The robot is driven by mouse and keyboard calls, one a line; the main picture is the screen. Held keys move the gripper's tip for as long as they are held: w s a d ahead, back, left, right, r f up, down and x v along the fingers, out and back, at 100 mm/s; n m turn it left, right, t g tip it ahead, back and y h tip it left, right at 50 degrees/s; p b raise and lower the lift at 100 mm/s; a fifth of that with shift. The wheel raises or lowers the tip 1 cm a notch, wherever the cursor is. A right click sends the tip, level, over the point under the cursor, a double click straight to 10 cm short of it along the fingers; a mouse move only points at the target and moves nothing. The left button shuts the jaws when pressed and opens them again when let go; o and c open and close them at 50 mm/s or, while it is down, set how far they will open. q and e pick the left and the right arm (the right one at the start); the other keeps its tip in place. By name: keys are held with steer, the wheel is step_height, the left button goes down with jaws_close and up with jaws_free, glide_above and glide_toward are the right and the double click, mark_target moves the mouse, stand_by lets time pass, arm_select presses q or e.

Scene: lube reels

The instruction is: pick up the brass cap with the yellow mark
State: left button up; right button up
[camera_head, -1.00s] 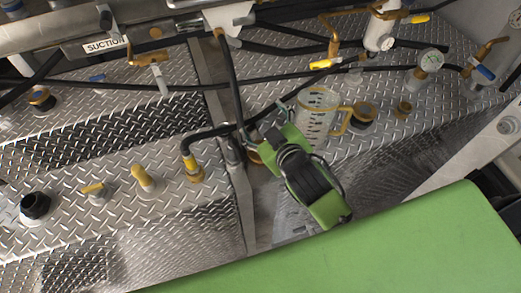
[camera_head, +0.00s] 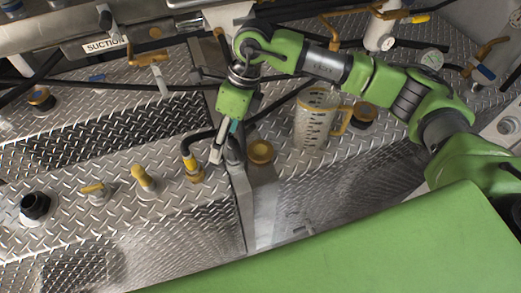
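A round brass cap (camera_head: 260,152) sits on the deck beside the metal divider, just right of and below my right gripper. I cannot make out a yellow mark on it. Another brass-topped cap on a black neck (camera_head: 363,113) stands right of the clear measuring jug, and one more (camera_head: 41,98) is at the far left. My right gripper (camera_head: 225,141) comes in from the right on its green arm. It points down, with its fingers apart and nothing seen between them. It is near the black hose with the yellow fitting. My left gripper is not in view.
A clear measuring jug (camera_head: 316,118) with a yellow handle stands right of the brass cap. A yellow hose fitting (camera_head: 191,168), yellow valves (camera_head: 143,178) and a black cap (camera_head: 34,207) stand on the left tread plate. Pipes and hoses cross the back.

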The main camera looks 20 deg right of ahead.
steer(key=w+d+h, duration=0.3)
steer(key=d+h, duration=0.1)
steer(key=d, duration=0.6)
steer(key=p, duration=0.3)
glide_above(259, 149)
steer(key=shift+m+t, duration=0.3)
steer(key=shift+t, duration=0.1)
step_height(259, 149, down, 7)
steer(key=shift+d+r, duration=0.1)
steer(key=shift+d, duration=0.05)
step_height(259, 149, down, 5)
steer(key=p, duration=0.2)
steer(key=shift+s+f+p, duration=0.1)
steer(key=shift+f+p, duration=0.1)
steer(key=shift+p, duration=0.1)
steer(key=shift+f, duration=0.25)
steer(key=c, duration=1.3)
